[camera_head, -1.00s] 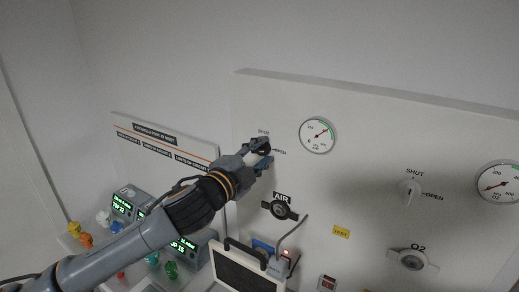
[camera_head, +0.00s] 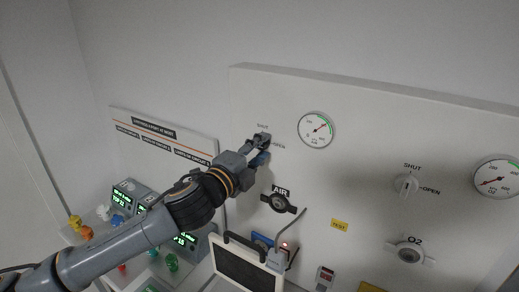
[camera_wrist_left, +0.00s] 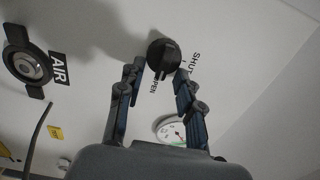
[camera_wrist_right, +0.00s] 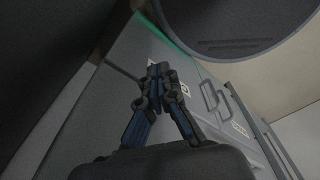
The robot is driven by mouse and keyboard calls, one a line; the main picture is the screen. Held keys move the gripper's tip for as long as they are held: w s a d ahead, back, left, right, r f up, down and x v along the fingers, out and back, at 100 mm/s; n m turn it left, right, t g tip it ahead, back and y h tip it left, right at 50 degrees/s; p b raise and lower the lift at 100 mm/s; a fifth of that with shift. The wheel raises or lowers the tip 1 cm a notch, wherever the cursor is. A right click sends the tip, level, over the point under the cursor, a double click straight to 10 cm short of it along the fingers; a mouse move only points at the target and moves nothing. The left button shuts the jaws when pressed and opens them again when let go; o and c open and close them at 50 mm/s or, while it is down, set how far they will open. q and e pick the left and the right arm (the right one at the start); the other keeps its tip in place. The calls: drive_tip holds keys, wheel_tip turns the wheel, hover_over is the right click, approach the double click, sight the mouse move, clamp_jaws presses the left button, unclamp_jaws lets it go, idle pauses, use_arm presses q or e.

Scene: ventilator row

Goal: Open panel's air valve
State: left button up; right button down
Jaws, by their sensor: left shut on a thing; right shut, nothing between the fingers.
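The panel's air valve is a black round knob (camera_wrist_left: 163,54) between "SHUT" and "OPEN" marks, above the AIR outlet (camera_head: 279,203). My left gripper (camera_head: 262,141) is at the knob. In the left wrist view its two fingers (camera_wrist_left: 160,72) stand on either side of the knob and are shut on it. In the head view the gripper mostly hides the knob. The air gauge (camera_head: 316,130) is just right of it, its needle pointing up and right. My right gripper (camera_wrist_right: 158,78) is shut and empty in the right wrist view, away from the panel.
The white O2 valve knob (camera_head: 405,185) and O2 outlet (camera_head: 409,252) are on the panel's right side. A laptop-like unit (camera_head: 247,266) stands below the AIR outlet. Monitors with green readouts (camera_head: 184,240) stand at lower left. A cabinet with handles (camera_wrist_right: 208,92) shows in the right wrist view.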

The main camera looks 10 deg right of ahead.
use_arm(q)
drive_tip(key=o, duration=1.1)
drive_tip(key=shift+o, duration=0.2)
drive_tip(key=v, duration=1.2)
